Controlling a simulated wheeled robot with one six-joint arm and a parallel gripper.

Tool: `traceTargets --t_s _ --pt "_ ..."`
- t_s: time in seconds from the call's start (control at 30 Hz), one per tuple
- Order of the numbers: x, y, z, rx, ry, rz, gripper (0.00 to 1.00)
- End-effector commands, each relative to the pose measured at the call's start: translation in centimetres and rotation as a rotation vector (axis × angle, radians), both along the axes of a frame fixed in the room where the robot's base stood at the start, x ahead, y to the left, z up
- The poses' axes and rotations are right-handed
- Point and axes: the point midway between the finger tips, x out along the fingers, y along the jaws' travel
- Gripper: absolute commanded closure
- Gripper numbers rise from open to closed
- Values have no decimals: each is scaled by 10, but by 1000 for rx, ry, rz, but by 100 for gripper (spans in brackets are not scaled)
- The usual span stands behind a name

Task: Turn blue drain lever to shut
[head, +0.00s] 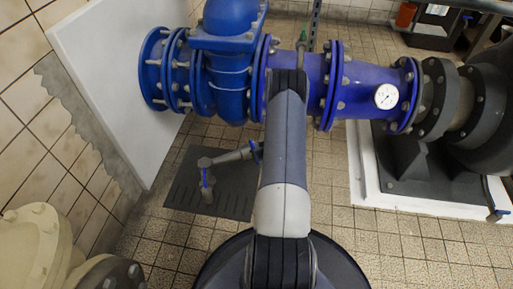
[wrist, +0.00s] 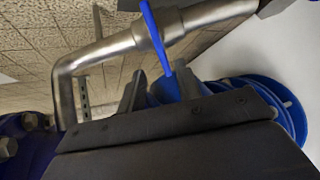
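The blue drain lever (wrist: 153,32) is a thin flat bar in the wrist view. It crosses in front of a bent metal drain pipe (wrist: 103,50), and its lower end reaches down to the fingertips. My gripper (wrist: 160,75) is open, with one dark finger on each side of the lever's lower end. I cannot tell whether either finger touches it. In the head view the grey drain pipe (head: 230,157) stands low over a dark floor grate (head: 232,202), with a blue part (head: 254,152) close beside my arm. My arm hides the gripper there.
The large blue pipe (head: 300,75) with flanges and a gauge (head: 386,96) runs above and behind the drain. A white panel (head: 115,85) stands at left. A dark pump (head: 490,115) sits on a white-edged plinth (head: 430,203) at right. Tiled floor (head: 390,250) is clear at front right.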

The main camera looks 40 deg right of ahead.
Motion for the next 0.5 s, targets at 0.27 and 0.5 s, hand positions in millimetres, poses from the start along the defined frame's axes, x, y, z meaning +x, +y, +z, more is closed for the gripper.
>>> traceTargets --t_s 0.27,0.5 --pt "-22 6 24 -1 0 1 67" --pt "-24 7 24 -1 0 1 67"
